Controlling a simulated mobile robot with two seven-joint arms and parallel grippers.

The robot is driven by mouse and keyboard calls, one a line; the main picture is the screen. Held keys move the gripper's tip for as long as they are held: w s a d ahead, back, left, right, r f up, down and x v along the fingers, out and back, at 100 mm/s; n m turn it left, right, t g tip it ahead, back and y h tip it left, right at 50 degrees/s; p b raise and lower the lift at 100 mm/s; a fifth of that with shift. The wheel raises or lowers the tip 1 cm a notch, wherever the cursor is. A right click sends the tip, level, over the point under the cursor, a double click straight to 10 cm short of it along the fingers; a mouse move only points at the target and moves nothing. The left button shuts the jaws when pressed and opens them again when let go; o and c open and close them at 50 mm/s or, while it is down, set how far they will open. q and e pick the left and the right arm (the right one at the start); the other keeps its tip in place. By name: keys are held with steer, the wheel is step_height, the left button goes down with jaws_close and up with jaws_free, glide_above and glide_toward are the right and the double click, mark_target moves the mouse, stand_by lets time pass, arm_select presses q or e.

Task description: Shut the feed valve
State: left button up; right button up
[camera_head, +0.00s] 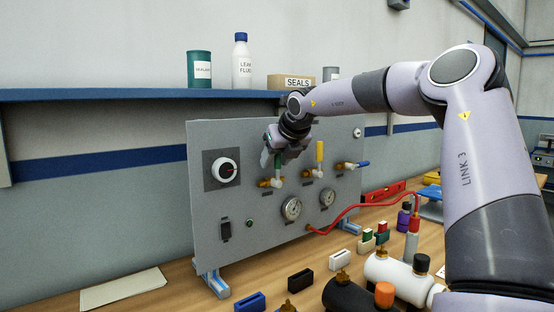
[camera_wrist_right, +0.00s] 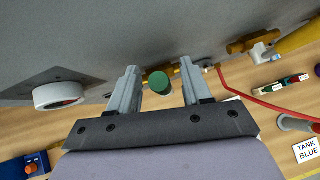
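The grey panel (camera_head: 215,130) carries a row of brass valves with green, yellow and blue handles; I cannot read which is labelled feed. The green-handled valve (camera_head: 272,183) is leftmost, with its handle upright. My right gripper (camera_head: 278,154) is at the top of that handle. In the right wrist view, the round end of the green handle (camera_wrist_right: 158,82) lies between the two open fingers of the gripper (camera_wrist_right: 159,70), with gaps on both sides. The yellow handle (camera_head: 320,152) stands upright; the blue handle (camera_head: 362,164) lies sideways. My left gripper is not in view.
Two gauges (camera_head: 291,208) sit below. A red hose (camera_head: 350,211) runs from the panel to the right. Tanks (camera_head: 398,274) and small blocks (camera_head: 300,280) crowd the front bench. A shelf (camera_head: 130,95) runs above.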

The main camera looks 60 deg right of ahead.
steer(key=shift+s, duration=0.1)
steer(key=b+v, duration=0.1)
steer(key=v, duration=0.6)
steer(key=shift+b, duration=0.3)
stand_by(0.5)
